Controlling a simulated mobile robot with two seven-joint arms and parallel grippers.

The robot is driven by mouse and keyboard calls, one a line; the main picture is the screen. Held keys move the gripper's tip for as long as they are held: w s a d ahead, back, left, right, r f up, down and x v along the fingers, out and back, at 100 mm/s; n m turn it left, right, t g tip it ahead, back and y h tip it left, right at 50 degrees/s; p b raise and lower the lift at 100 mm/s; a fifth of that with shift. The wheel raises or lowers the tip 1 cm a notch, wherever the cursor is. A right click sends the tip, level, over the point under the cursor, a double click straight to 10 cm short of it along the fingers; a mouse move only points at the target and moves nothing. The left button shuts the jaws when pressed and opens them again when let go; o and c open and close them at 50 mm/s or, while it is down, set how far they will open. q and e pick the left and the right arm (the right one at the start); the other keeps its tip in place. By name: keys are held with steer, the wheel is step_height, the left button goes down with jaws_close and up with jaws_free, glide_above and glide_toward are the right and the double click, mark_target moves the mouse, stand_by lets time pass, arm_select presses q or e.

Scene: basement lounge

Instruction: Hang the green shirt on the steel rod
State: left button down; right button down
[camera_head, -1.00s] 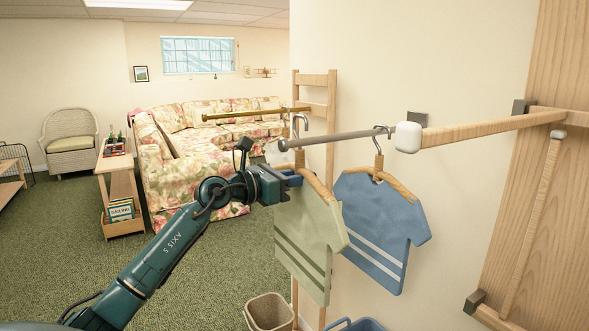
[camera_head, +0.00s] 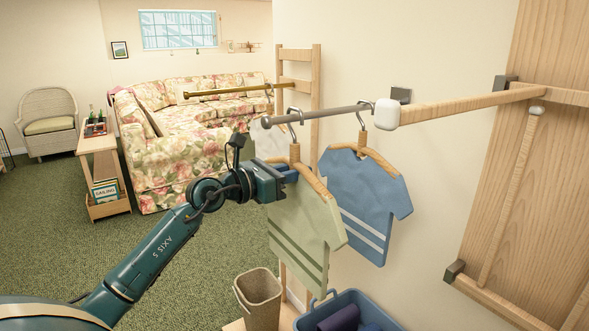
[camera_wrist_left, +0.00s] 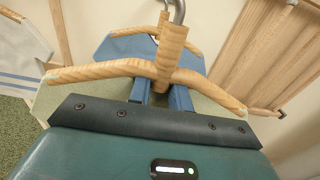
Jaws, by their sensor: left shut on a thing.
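The green shirt (camera_head: 308,238) with darker stripes hangs from a wooden hanger (camera_head: 312,183) with a metal hook (camera_head: 294,112). My left gripper (camera_head: 287,178) is shut on the hanger at its neck. The wrist view shows the hanger (camera_wrist_left: 166,62) between the blue fingers (camera_wrist_left: 160,98). The steel rod (camera_head: 330,114) sticks out left from a white knob and wooden arm. The green shirt's hook overlaps the rod near its free end, its curve just above the rod; I cannot tell whether they touch. My right gripper is not in view.
A blue shirt (camera_head: 360,195) hangs on the rod closer to the knob (camera_head: 386,114). A brass rod (camera_head: 225,90) and a wooden ladder-like rack (camera_head: 316,75) stand behind. A beige bin (camera_head: 258,297) and a blue basket (camera_head: 350,308) are below.

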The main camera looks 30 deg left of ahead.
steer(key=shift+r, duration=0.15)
arm_select(q)
steer(key=c, duration=1.2)
jaws_free()
steer(key=shift+s+f, duration=0.1)
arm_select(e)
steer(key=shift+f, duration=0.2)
arm_select(q)
steer(key=shift+s+a, duration=0.2)
steer(key=shift+s, duration=0.1)
steer(key=b+v, duration=0.3)
steer(key=v, duration=0.9)
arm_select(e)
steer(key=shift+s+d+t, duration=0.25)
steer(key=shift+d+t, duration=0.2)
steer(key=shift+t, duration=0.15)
arm_select(q)
steer(key=shift+s, duration=0.15)
